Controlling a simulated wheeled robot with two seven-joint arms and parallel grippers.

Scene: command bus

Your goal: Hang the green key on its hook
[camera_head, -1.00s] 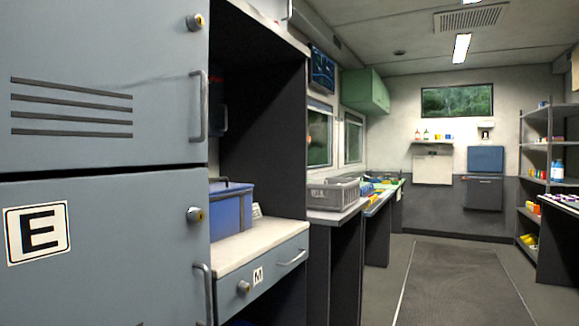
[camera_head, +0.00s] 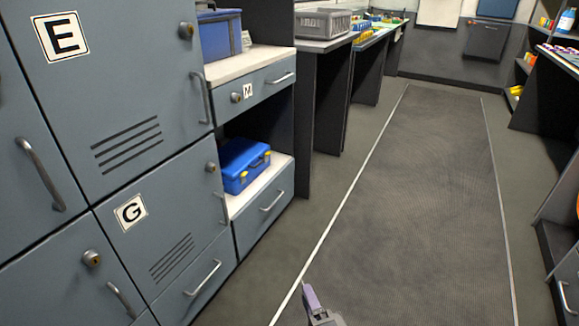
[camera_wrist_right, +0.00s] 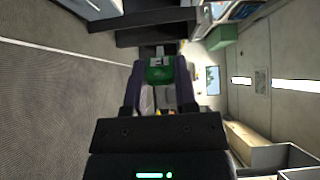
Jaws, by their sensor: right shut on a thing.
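The green key (camera_wrist_right: 159,74) shows in the right wrist view as a green piece between the dark fingers of my right gripper (camera_wrist_right: 160,68). The gripper is shut on it. In the head view my right gripper (camera_head: 314,296) is at the bottom edge, low over the floor mat. I cannot make out the key there. My left gripper is in neither view. I cannot pick out any key hook in these views.
Grey lockers marked E (camera_head: 60,37) and G (camera_head: 131,212) stand at the left. A blue case (camera_head: 243,167) sits on a low shelf. A grey basket (camera_head: 322,22) stands on a counter. The dark floor mat (camera_head: 420,190) is clear.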

